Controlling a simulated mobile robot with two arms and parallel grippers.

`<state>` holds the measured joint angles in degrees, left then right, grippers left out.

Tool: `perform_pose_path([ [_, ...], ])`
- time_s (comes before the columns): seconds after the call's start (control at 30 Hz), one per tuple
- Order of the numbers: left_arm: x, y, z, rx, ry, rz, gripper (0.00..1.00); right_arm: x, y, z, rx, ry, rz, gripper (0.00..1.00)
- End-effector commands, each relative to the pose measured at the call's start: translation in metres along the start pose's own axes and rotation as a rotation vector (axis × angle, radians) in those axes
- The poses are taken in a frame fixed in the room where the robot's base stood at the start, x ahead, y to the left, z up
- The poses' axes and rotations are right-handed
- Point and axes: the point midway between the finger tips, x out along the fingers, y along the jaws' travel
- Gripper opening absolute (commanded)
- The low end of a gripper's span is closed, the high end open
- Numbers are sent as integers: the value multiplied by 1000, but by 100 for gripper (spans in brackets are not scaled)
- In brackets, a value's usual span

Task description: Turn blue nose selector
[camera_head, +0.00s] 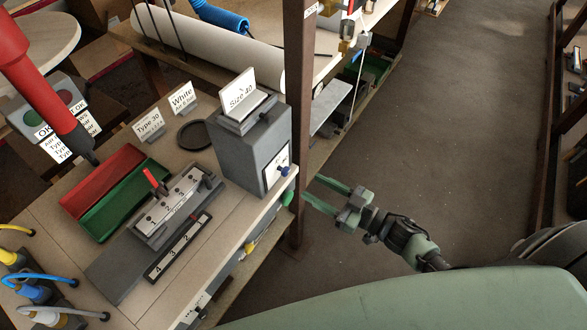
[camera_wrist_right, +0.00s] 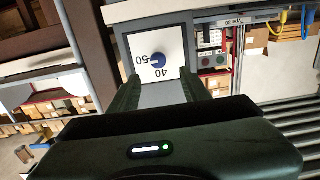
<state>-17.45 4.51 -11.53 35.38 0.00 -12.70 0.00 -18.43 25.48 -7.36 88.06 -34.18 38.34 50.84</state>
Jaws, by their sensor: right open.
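The blue nose selector (camera_head: 284,171) is a small blue knob on a white dial plate on the side of a grey box (camera_head: 237,160), above the bench edge. In the right wrist view the blue knob (camera_wrist_right: 158,61) sits on a white plate (camera_wrist_right: 140,44) marked 40 and 50. My right gripper (camera_head: 312,187) is open and empty, to the right of the knob and a little lower in the head view, apart from it. In the wrist view its fingers (camera_wrist_right: 161,88) lie either side of a gap, with the dial beyond them. My left gripper is not in view.
A brown post (camera_head: 297,110) stands close beside the grey box and the right gripper. A Size 40 sign (camera_head: 239,91) tops the box. A numbered fixture (camera_head: 172,204), red tray (camera_head: 100,181) and green tray (camera_head: 124,202) lie left. The floor at right is open.

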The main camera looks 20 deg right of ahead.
Motion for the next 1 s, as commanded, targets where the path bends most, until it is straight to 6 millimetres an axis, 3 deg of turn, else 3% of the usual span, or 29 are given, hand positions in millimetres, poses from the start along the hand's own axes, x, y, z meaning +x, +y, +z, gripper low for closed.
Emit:
perform_pose_path([
  [0.43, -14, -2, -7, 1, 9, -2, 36, 65, 0, -3, 1, 6, -2, 47],
  [0.83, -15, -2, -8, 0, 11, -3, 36, 76, 0, -2, -1, 3, -2, 47],
  [0.87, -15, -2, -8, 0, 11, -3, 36, 76, 0, -2, 0, 3, -2, 44],
  [1.0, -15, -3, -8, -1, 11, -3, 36, 76, 0, -2, 0, 3, -2, 5],
])
